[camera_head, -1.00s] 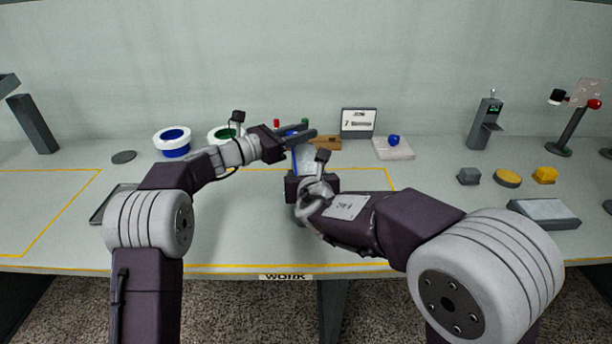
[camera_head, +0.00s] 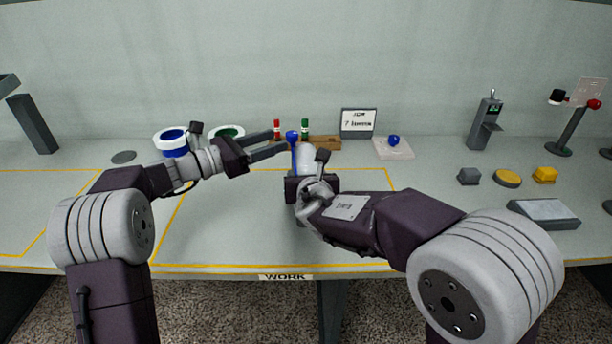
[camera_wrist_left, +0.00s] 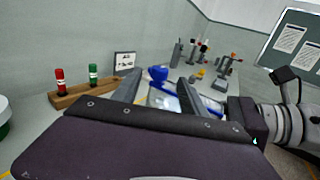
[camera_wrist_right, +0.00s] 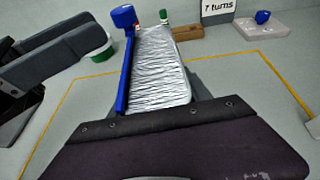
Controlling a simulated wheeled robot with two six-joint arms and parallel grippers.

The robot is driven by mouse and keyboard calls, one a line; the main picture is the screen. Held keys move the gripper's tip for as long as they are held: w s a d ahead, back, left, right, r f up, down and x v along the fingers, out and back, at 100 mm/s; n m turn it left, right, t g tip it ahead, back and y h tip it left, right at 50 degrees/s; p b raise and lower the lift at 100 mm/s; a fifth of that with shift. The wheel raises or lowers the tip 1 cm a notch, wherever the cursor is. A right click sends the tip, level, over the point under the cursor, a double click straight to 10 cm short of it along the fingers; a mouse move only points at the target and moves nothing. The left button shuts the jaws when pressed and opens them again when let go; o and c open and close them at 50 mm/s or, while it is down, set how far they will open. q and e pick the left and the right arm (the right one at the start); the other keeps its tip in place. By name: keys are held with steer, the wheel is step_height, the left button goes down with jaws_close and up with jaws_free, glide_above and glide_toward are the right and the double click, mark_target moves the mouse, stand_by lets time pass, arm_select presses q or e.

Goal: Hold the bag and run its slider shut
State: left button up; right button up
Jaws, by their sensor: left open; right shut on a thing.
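The bag (camera_wrist_right: 158,72) is silvery and wrinkled in the right wrist view, with a blue strip (camera_wrist_right: 125,75) along its left edge. A blue slider (camera_wrist_right: 123,16) sits at the far end of that strip; it also shows in the head view (camera_head: 292,137). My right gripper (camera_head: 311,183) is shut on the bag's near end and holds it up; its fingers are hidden. My left gripper (camera_head: 281,140) is open and empty, its fingertips just left of the slider in the head view. In the left wrist view the slider (camera_wrist_left: 158,73) shows beyond and between the fingers.
A wooden rack (camera_head: 325,142) with a red and a green marker stands behind. A sign (camera_head: 358,122) and a pale block with a blue knob (camera_head: 394,148) are to its right. The table front is clear.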

steer(key=shift+f, duration=0.1)
steer(key=o, duration=1.6)
arm_select(q)
steer(key=v, duration=0.2)
steer(key=shift+s+a, duration=0.15)
steer(key=shift+a, duration=0.15)
arm_select(e)
steer(key=v, duration=1.2)
arm_select(q)
steer(key=shift+f, duration=0.1)
